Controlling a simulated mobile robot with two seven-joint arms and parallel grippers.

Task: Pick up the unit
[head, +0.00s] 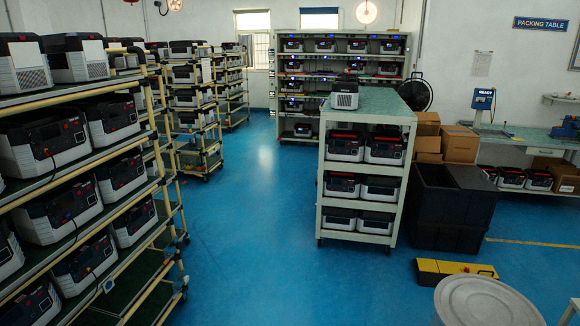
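Many grey and black box-shaped units are in the head view. A single unit (344,93) stands upright on the green top of a pale shelf cart (383,103), near the middle of the room. More units sit in pairs on the cart's lower shelves, such as one unit (344,146) under the top. Several units (42,143) fill the tiered rack (128,272) close on the left. The frame does not show which unit the task means. Neither of my grippers is in view.
Black bins (452,206) and cardboard boxes (459,144) stand right of the cart. A yellow and black case (455,272) lies on the floor, near a pale round top (488,302). A packing table (508,134) is at right. The blue floor (250,215) between rack and cart is clear.

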